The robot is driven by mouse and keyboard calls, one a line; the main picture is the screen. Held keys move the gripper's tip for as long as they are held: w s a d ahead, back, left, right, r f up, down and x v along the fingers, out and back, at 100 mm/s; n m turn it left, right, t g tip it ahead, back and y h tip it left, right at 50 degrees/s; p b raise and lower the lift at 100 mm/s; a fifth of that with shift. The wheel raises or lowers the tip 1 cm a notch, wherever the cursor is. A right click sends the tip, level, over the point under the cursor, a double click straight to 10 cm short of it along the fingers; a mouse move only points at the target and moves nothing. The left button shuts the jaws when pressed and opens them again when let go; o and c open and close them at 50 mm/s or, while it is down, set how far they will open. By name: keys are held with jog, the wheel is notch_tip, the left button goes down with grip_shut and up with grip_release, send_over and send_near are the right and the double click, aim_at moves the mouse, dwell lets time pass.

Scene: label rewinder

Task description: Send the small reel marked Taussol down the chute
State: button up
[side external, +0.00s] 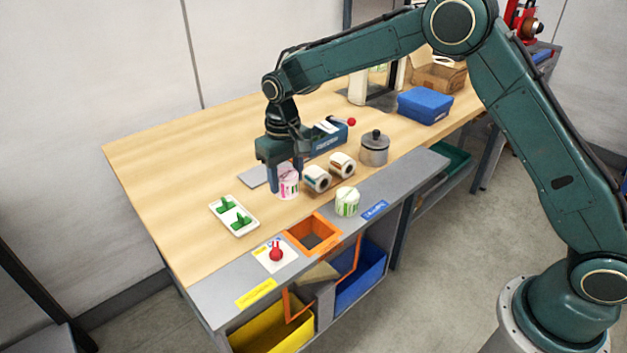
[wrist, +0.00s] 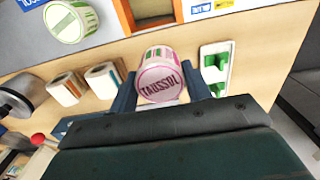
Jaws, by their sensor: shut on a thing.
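The small reel marked Taussol (wrist: 160,82) is white with pink print, and its name reads on the end face in the wrist view. In the side view the reel (side external: 288,182) stands at the table, left of the other reels. My gripper (wrist: 166,92) is shut on it, one finger on each side; the gripper also shows in the side view (side external: 286,180). I cannot tell whether the reel touches the table. The chute opening (side external: 313,235) has an orange frame and is set in the grey front strip. It is partly seen in the wrist view (wrist: 148,14).
Two reels with brown and teal edges (side external: 329,172) lie right of my gripper. A green-marked reel (side external: 347,201) stands on the grey strip. A white tray with green pieces (side external: 234,216), a red knob (side external: 275,252), a metal pot (side external: 374,148) and a blue tape dispenser (side external: 328,137) are near.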

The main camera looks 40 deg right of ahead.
jog(key=s, duration=0.7)
jog(key=shift+s+d+r, duration=0.15)
jog(key=shift+s+r, duration=0.15)
jog(key=shift+r, duration=0.05)
jog(key=shift+f, duration=0.15)
jog(key=shift+f, duration=2.55)
jog(key=o, duration=0.8)
